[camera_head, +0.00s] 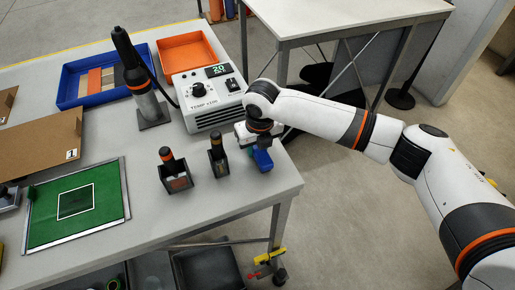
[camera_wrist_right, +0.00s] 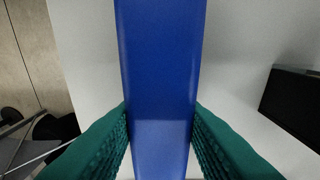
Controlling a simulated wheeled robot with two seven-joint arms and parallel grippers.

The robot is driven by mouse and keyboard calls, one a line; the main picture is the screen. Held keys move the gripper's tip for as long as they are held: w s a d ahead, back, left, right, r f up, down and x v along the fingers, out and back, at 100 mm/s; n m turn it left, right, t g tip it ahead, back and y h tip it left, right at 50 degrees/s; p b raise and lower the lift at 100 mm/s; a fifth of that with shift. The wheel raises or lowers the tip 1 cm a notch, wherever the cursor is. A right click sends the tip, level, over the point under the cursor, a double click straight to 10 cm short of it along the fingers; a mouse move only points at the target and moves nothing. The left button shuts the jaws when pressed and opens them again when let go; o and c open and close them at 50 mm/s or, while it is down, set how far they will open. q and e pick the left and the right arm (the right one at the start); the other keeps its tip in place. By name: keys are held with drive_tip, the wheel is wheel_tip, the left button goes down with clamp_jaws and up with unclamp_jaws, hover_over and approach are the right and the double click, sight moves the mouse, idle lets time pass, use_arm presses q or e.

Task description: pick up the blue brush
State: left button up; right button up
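The blue brush (camera_head: 263,160) is near the right edge of the table, under my right gripper (camera_head: 258,146), which hides part of it. In the right wrist view the long blue body of the brush (camera_wrist_right: 160,70) runs down the middle, between the two green fingers of my right gripper (camera_wrist_right: 161,140). The fingers press against both sides of it with no gap showing. I cannot tell whether the brush touches the table. My left gripper is not in view.
Two dark holders with tools (camera_head: 176,172) (camera_head: 218,157) stand left of the brush. A white TEMP controller (camera_head: 207,97) is behind it. A green mat (camera_head: 110,192), a blue tray (camera_head: 65,92) and an orange tray (camera_head: 186,50) lie farther left and back. The table's front right is clear.

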drive_tip(key=c, duration=0.4)
